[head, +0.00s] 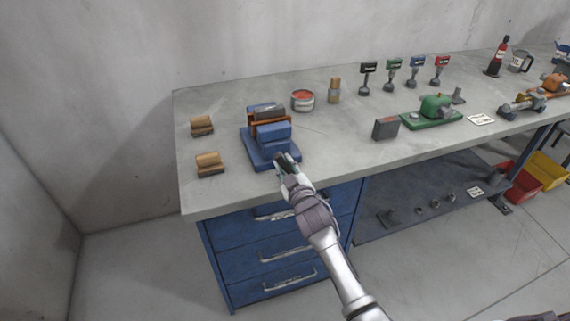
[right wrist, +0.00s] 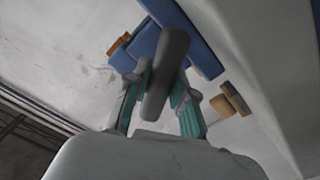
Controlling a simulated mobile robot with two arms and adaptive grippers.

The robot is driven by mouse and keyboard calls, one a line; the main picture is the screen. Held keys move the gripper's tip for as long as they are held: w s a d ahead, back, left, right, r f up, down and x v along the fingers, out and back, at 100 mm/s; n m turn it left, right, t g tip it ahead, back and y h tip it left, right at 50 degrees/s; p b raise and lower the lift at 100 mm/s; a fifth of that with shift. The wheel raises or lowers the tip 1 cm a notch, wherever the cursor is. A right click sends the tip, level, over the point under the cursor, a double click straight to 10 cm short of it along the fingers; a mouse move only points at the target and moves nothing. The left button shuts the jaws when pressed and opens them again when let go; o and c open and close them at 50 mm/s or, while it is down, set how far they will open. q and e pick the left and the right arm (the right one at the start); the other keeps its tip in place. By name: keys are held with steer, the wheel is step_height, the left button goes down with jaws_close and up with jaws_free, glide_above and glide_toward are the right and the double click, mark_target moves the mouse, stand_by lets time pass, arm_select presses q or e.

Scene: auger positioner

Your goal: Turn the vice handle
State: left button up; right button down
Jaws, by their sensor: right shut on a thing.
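A blue vice (head: 272,139) with an orange-brown part sits on the bench near its left end. My right gripper (head: 283,165) is at the vice's front side. In the right wrist view its teal fingers (right wrist: 162,105) are shut around a dark grey handle (right wrist: 168,65). The handle stands out from the blue vice body (right wrist: 198,40), and its far end is hidden by the gripper in the head view. My left gripper is not in view.
Two wooden blocks (head: 201,126) (head: 210,164) lie left of the vice. A red-topped can (head: 302,100) and a small bottle (head: 334,91) stand behind it to the right. Blue drawers (head: 280,245) are below the bench edge. A green machine (head: 432,111) stands farther right.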

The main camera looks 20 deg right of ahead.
steer(key=shift+f+m, duration=0.1)
steer(key=shift+m, duration=0.7)
steer(key=c, duration=1)
jaws_free()
steer(key=shift+o, duration=0.2)
steer(key=s, duration=1.2)
steer(key=shift+d, duration=0.2)
